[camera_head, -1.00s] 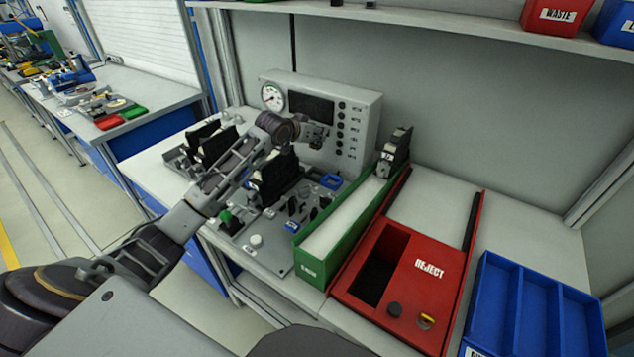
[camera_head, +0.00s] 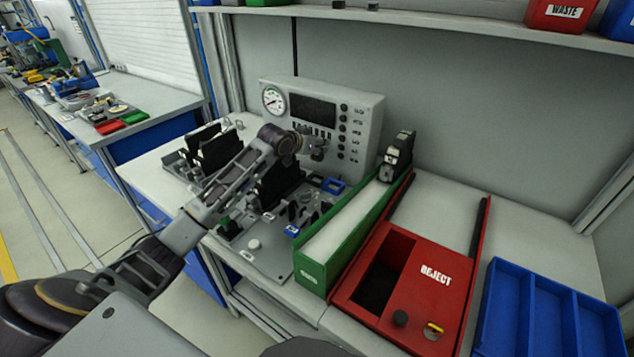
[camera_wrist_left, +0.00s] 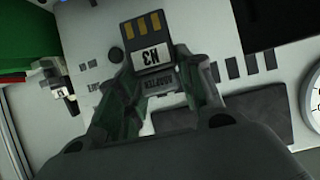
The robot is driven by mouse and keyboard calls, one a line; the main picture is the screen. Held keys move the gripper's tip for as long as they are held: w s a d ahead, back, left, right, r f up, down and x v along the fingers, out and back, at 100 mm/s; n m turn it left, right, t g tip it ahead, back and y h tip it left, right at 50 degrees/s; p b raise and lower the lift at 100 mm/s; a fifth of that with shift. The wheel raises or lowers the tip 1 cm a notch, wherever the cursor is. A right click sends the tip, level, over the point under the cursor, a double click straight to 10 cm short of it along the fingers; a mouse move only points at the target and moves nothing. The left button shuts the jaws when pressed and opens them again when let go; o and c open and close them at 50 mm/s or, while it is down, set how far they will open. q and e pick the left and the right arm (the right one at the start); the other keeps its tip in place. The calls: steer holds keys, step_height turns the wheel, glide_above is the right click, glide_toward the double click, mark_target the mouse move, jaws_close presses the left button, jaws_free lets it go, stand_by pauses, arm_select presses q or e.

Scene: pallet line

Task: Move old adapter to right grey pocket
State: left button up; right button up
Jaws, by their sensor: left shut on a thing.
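My left gripper (camera_head: 317,150) is in front of the grey gauge panel, above the back of the grey fixture plate (camera_head: 262,262). In the left wrist view it (camera_wrist_left: 160,72) is shut on the old adapter (camera_wrist_left: 147,40), a small dark piece with gold contacts and a white label marked N3. The adapter stands out beyond the fingertips, and its lower part is hidden between them. In the head view the adapter is too small to make out. I cannot tell which spot on the plate is the right grey pocket. My right gripper is not in view.
A grey panel (camera_head: 362,130) with gauge and screen stands behind. Black upright blocks (camera_head: 278,187) stand on the plate. To the right are a green bin (camera_head: 312,272) with a dark device (camera_head: 397,155) at its far end, a red reject box (camera_head: 432,290) and a blue divided tray (camera_head: 505,300).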

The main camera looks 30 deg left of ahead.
mark_target(315, 157)
arm_select(q)
steer(key=shift+f, duration=2.5)
steer(key=shift+f, duration=2.5)
steer(key=shift+f, duration=0.15)
steer(key=o, duration=0.9)
steer(key=shift+c, duration=0.2)
steer(key=shift+r, duration=0.2)
steer(key=v, duration=1.2)
steer(key=shift+f, duration=0.1)
